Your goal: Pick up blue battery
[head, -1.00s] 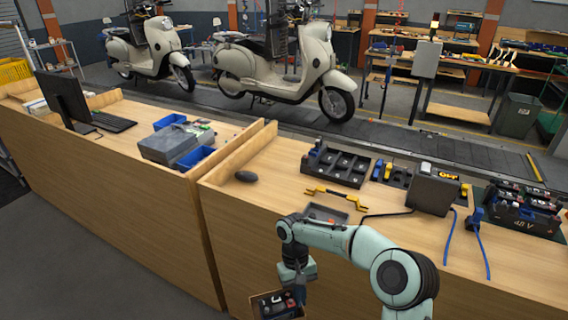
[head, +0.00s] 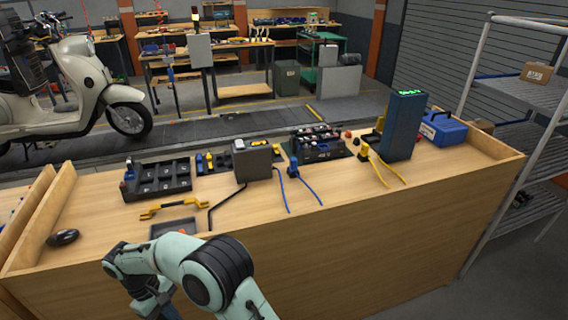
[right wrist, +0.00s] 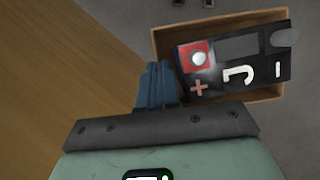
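A blue case-like object with a handle and a pale label (head: 443,128) stands at the right end of the bench in the head view; I cannot tell whether it is the blue battery. In the right wrist view, a black battery with a red terminal patch (right wrist: 238,62) lies in an open wooden box (right wrist: 222,98). My right gripper (right wrist: 157,68) has its blue fingers together, empty, beside the box's near left edge. In the head view its fingers are mostly cut off at the bottom edge. My left gripper is out of view.
A tall dark blue unit with green lights (head: 404,125) stands beside the blue case. A black carrier (head: 318,145), a grey box (head: 253,161) and a black compartment tray (head: 158,180) line the bench. Blue and yellow cables lie at its front; the front right is clear.

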